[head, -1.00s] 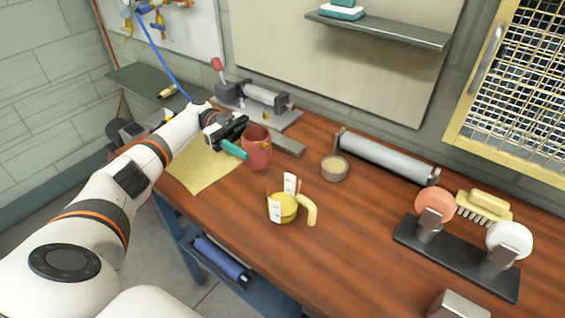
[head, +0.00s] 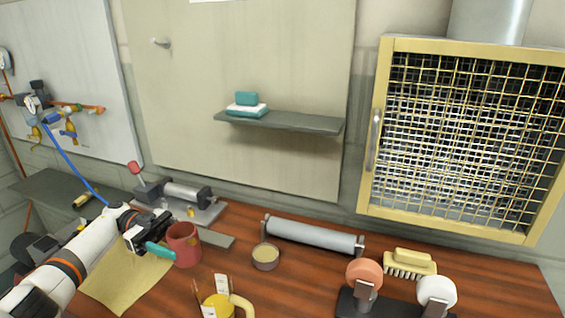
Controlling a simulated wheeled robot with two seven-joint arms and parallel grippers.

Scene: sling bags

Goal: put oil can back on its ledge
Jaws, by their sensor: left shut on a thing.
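My left gripper (head: 150,232) reaches over the left part of the bench, its dark jaws shut on a slim teal thing (head: 160,251). The teal thing points toward a red open-topped cup (head: 184,246) and seems to meet its side; I cannot tell whether they touch. I cannot tell whether the teal thing is the oil can, since the gripper hides much of it. A grey ledge (head: 290,123) on the wall panel holds a teal and white item (head: 246,110) at its left end. My right gripper is not in view.
A yellow pot (head: 216,305) with a curved handle stands at the front. A small round tin (head: 265,258), a grey roller (head: 313,235), a brush (head: 410,265) and a mesh cabinet (head: 470,130) are to the right. The ledge's right part is clear.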

